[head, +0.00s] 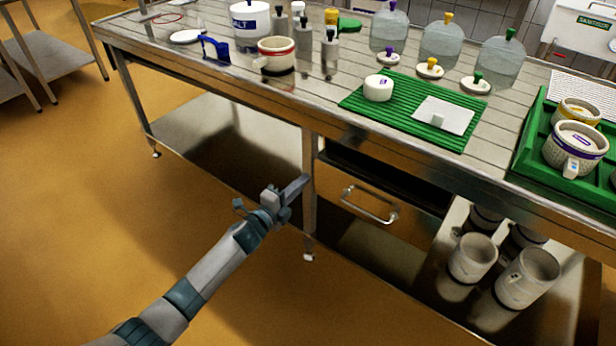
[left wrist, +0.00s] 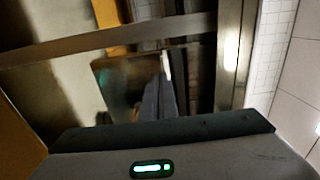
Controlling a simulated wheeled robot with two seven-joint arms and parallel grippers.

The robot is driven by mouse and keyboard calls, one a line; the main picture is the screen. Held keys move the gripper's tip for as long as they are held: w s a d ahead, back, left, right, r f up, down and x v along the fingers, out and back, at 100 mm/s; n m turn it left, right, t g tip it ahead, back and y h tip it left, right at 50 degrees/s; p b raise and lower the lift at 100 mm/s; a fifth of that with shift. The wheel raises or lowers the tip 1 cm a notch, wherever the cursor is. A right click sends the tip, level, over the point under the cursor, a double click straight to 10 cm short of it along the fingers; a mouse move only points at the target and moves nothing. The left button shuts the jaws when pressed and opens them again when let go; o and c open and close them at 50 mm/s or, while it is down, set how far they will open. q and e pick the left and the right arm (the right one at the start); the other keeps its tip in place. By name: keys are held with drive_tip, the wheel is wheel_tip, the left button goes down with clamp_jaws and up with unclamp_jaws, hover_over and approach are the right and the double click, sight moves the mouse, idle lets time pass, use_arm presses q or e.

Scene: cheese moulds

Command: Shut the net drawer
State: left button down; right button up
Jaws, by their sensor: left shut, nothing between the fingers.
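The net drawer (head: 375,203) hangs under the steel table, with a metal bar handle (head: 369,205) on its front. It stands partly open: a dark gap shows above its front, under the table top. What lies inside it is too dark to tell. My left gripper (head: 302,183) is shut and empty, by the table leg to the left of the drawer front. I cannot tell whether it touches the leg. In the left wrist view the shut fingers (left wrist: 160,98) point toward a blurred brownish panel. My right gripper is in neither view.
The steel table (head: 215,85) carries a green mat (head: 400,95), a green tray (head: 528,160) with moulds, a salt tub (head: 250,20) and several domed jars. A table leg (head: 309,190) stands beside the drawer. White moulds (head: 472,257) sit on the lower shelf at right. The floor in front is clear.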

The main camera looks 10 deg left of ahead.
use_arm(q)
drive_tip(key=v, duration=0.7)
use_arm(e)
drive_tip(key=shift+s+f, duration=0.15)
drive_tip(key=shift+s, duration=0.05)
use_arm(q)
drive_tip(key=shift+w, duration=0.1)
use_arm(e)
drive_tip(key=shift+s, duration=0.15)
